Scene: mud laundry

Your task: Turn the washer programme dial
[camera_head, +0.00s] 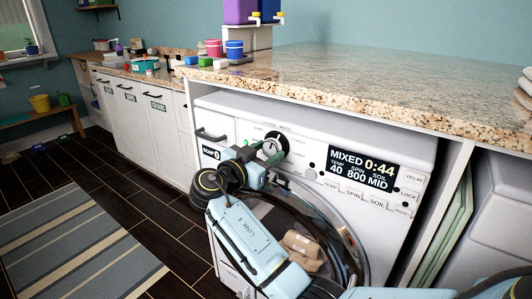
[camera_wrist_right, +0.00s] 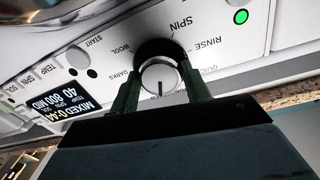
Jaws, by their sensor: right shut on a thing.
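The white washer (camera_head: 308,184) stands under the granite counter. Its programme dial (camera_head: 270,148), a pale knob in a dark ring, is on the upper front panel. My right gripper (camera_head: 264,157) is shut on the dial. In the right wrist view the dial (camera_wrist_right: 160,77) sits between the two dark green fingers (camera_wrist_right: 159,90), with a dark pointer line on its face. Labels such as SPIN, RINSE, WOOL and DARKS surround it. The display (camera_head: 362,168) reads MIXED 0:44, TEMP 40, SPIN 800, SOIL MID. My left gripper is not in view.
The round door (camera_head: 350,250) shows brown items inside, partly behind my right arm. The counter (camera_head: 340,75) overhangs the washer. Purple and blue dispensers (camera_head: 250,12) and red and blue cups (camera_head: 224,49) stand at the counter's left. A striped rug (camera_head: 75,235) lies on the dark floor.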

